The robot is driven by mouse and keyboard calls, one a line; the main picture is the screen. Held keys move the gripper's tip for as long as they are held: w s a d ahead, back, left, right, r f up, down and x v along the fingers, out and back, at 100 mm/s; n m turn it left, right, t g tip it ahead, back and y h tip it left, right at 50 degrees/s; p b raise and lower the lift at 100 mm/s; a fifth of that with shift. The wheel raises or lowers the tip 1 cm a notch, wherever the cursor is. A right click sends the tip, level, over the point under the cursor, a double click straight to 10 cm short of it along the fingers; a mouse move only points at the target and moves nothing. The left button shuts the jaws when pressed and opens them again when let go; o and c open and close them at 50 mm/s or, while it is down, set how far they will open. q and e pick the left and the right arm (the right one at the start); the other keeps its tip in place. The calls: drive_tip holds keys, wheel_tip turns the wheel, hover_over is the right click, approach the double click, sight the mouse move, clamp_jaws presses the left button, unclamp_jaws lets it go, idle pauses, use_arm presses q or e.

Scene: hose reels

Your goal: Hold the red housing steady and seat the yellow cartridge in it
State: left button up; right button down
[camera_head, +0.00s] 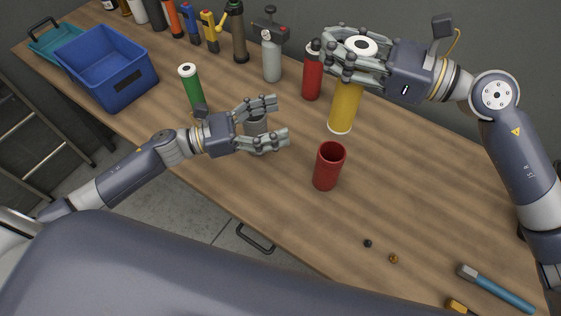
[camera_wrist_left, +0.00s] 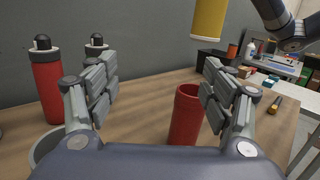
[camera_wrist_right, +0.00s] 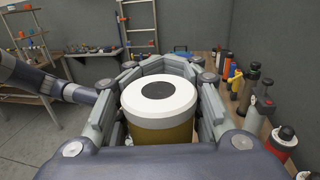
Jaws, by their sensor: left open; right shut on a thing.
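The red housing (camera_head: 327,168), an open-topped cylinder, stands upright on the table. In the left wrist view it (camera_wrist_left: 186,118) shows ahead, toward the right finger. My left gripper (camera_head: 283,119) is open and empty, left of the housing and apart from it, in front of a grey cup (camera_head: 257,124). My right gripper (camera_head: 345,66) is shut around the upper part of the yellow cartridge (camera_head: 344,108). The cartridge has a white cap with a dark centre, seen in the right wrist view (camera_wrist_right: 156,95). It hangs above and behind the housing; its lower end (camera_wrist_left: 209,18) is clear of the table.
A red bottle (camera_head: 312,75), a grey bottle (camera_head: 271,60) and a green cylinder (camera_head: 190,88) stand behind. A blue bin (camera_head: 105,65) is at the left. A small black piece (camera_head: 368,243), a brass piece (camera_head: 394,258) and a blue-handled tool (camera_head: 497,288) lie front right.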

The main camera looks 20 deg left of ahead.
use_arm(q)
drive_tip(key=m+g, duration=0.1)
approach(331, 155)
drive_tip(key=s+a+r, duration=0.2)
drive_tip(key=s+r, duration=0.1)
drive_tip(key=r, duration=0.2)
drive_tip(key=x, duration=0.4)
drive_tip(key=f+x, duration=0.1)
drive_tip(key=x, duration=0.6)
drive_tip(key=shift+d+f, duration=0.1)
drive_tip(key=shift+d, duration=0.4)
drive_tip(key=shift+s, duration=0.1)
drive_tip(key=c, duration=1.3)
use_arm(e)
wheel_tip(331, 155, down, 20)
